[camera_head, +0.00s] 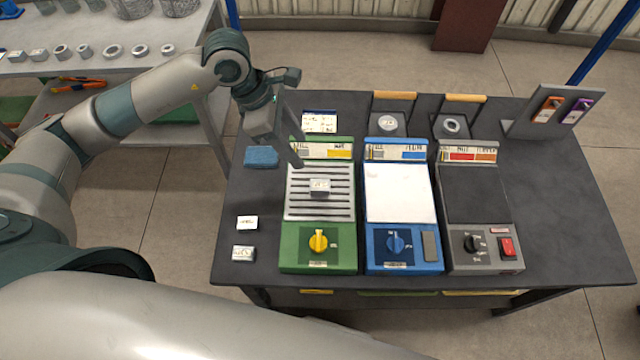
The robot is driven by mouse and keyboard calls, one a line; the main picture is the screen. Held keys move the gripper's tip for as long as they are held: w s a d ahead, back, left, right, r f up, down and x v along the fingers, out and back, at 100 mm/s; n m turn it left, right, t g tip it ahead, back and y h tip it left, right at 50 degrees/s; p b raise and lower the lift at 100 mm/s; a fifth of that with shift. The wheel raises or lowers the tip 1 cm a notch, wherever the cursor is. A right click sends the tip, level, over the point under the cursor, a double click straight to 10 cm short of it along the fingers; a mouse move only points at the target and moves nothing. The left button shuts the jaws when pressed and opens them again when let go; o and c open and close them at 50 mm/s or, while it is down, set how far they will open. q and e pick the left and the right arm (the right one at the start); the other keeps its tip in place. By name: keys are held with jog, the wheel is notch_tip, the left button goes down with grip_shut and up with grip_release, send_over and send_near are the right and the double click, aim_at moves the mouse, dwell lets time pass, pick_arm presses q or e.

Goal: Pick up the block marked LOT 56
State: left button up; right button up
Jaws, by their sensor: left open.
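A small grey block with a white marked top (320,188) sits on the slotted grey plate of the green unit (289,242). A second small block with a marked white top (243,253) lies at the table's front left. The print on both is too small to read, so I cannot tell which is LOT 56. My left gripper (298,151) is open and empty, above the back left corner of the green unit, behind and left of the block on it. My right gripper is not in view.
Blue (400,195) and grey (475,207) units stand right of the green one. Wooden-handled holders (390,118) and a tilted rack (545,115) stand behind. The table's right side is clear.

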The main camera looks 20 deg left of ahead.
pick_arm(q)
jog(key=p+x, duration=0.1)
jog(key=x, duration=0.2)
jog(key=p, duration=0.2)
send_near(319, 185)
jog(key=shift+w+d+f, duration=0.5)
jog(key=shift+d+f, duration=0.3)
jog(key=shift+d, duration=0.1)
jog(key=shift+d+f, duration=0.1)
jog(key=shift+f, duration=0.35)
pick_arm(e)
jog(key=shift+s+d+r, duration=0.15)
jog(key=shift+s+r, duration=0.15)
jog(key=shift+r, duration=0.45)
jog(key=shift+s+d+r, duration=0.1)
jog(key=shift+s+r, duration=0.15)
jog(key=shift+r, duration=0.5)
